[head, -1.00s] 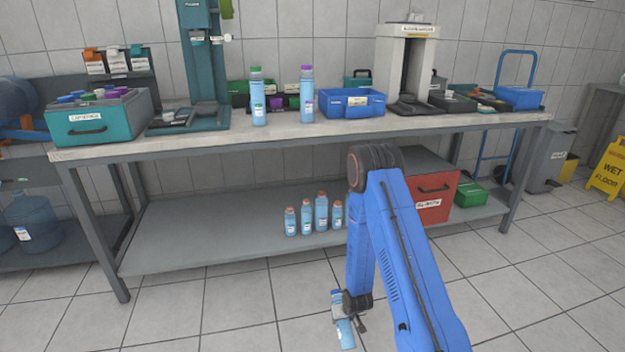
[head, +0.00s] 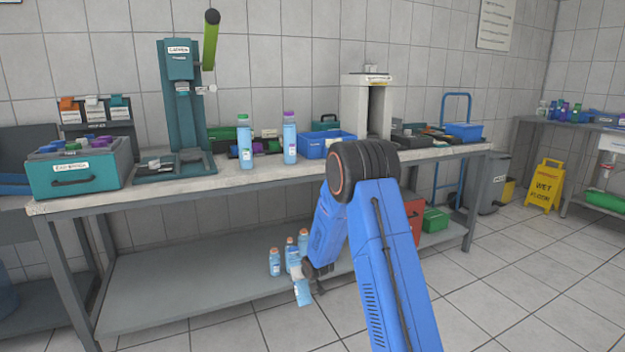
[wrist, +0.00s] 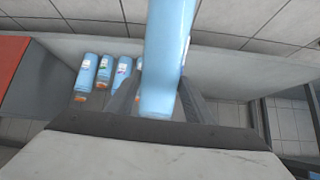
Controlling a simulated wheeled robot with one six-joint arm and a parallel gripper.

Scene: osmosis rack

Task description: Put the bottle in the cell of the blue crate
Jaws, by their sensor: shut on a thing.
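My gripper (head: 303,275) is shut on a light blue bottle (head: 303,293), held tilted in front of the lower shelf. The bottle also shows large between the fingers in the wrist view (wrist: 165,60); its cap is not clear. A blue crate (head: 312,148) with a white label sits on the bench top, partly hidden by my arm; its cells cannot be made out. Another blue box (head: 464,131) sits at the bench's right end. My gripper is below and in front of the bench top, apart from both.
Two bottles, green-capped (head: 245,145) and purple-capped (head: 290,140), stand left of the crate. Several orange-capped bottles (head: 275,263) stand on the lower shelf (head: 180,290). A teal press (head: 180,100) and a grey-white stand (head: 357,100) rise from the bench. A yellow sign (head: 544,185) stands right.

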